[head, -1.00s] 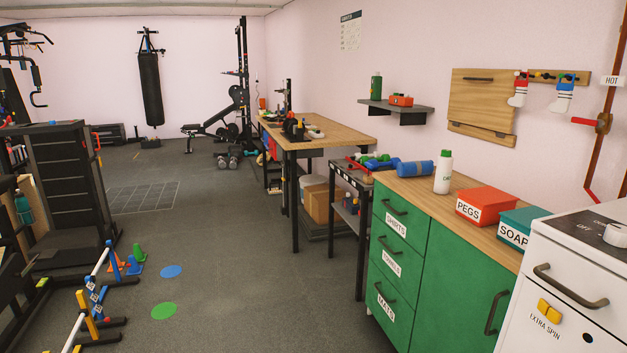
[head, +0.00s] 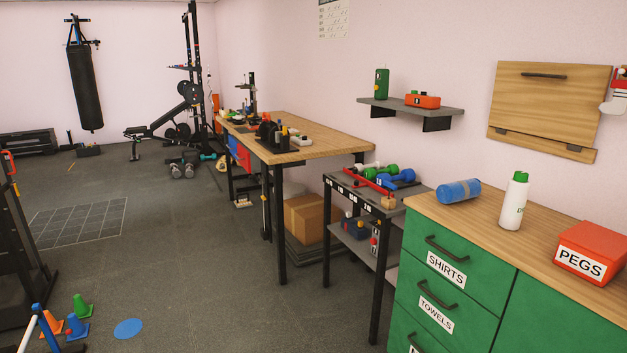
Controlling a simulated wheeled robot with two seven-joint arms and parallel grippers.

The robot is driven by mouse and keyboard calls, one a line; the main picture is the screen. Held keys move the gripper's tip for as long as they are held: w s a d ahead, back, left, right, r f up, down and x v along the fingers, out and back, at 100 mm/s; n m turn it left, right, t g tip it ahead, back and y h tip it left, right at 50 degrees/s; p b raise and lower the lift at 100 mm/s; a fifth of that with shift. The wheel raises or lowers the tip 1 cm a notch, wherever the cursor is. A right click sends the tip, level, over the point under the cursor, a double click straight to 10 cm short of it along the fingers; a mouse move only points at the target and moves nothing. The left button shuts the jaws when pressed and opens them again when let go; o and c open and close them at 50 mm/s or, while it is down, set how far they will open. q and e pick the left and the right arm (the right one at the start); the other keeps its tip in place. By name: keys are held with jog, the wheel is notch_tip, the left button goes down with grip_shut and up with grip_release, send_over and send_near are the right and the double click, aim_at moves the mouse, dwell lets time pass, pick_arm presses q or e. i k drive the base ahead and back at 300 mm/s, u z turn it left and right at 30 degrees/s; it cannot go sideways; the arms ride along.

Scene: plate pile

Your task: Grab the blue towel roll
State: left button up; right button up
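The blue towel roll (head: 458,191) lies on its side on the wooden top of the green cabinet (head: 480,243), near its far left end. A lighter band runs round it. A white bottle with a green cap (head: 514,201) stands upright just right of it, apart from it. Neither of my grippers shows in the head view.
A red PEGS box (head: 592,253) sits further right on the cabinet top. Left of the cabinet stands a dark rack (head: 350,196) with dumbbells on top. A wooden workbench (head: 305,152) stands behind it. The grey floor (head: 200,270) at centre left is clear.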

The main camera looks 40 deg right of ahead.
aim_at(448, 193)
jog(key=z, duration=0.35)
jog(key=i, duration=2)
jog(key=z, duration=0.95)
